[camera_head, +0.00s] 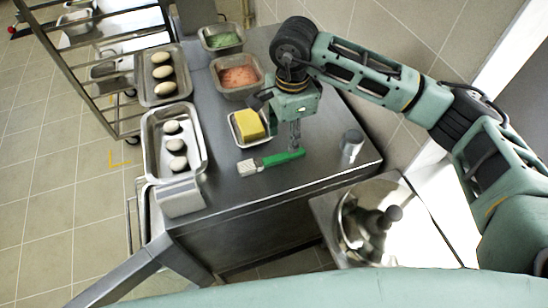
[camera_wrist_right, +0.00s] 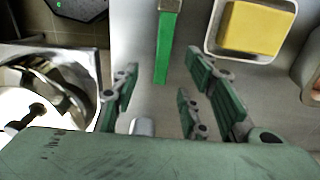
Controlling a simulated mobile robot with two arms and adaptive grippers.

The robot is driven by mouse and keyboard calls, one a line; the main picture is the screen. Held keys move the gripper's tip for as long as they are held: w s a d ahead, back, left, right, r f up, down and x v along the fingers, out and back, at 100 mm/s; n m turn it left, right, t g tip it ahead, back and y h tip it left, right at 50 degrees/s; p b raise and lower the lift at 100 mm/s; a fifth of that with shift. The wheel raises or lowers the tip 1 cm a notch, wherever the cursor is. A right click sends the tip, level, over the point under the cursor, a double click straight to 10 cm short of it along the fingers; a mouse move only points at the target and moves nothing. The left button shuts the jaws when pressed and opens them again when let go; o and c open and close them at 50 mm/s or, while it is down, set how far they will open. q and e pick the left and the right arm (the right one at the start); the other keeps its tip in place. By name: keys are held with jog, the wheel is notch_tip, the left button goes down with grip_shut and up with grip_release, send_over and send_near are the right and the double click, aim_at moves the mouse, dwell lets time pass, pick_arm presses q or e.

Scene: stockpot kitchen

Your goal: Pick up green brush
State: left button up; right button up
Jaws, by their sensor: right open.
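The green brush (camera_head: 283,158) lies flat on the steel table, its green handle to the right and its pale head to the left. My right gripper (camera_head: 295,145) is above the handle, pointing down. In the right wrist view, the green handle (camera_wrist_right: 164,52) runs up from between the spread fingers toward the top edge. The brush's bristles are out of that view. My left gripper is not in view.
On the steel table (camera_head: 230,195), a tray with a yellow block (camera_head: 249,124) sits close behind the brush. A metal cup (camera_head: 351,146) stands to the right. Trays of dough (camera_head: 174,145) are at the left. A mixer bowl (camera_head: 350,225) is at the front right.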

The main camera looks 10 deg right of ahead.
aim_at(287, 154)
notch_tip(287, 154, down, 3)
jog(key=shift+f+p, duration=0.2)
jog(key=shift+p, duration=0.65)
notch_tip(287, 154, down, 4)
jog(key=shift+w+f+p, duration=0.15)
jog(key=shift+p, duration=0.9)
jog(key=shift+w+f, duration=0.1)
jog(key=shift+f, duration=0.1)
jog(key=c, duration=0.5)
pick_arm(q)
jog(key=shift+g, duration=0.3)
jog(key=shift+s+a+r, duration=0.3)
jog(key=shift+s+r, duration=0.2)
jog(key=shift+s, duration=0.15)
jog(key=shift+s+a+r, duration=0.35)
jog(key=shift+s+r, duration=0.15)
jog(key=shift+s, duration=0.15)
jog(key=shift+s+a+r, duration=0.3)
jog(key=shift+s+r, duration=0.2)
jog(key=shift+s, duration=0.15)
pick_arm(e)
grip_shut()
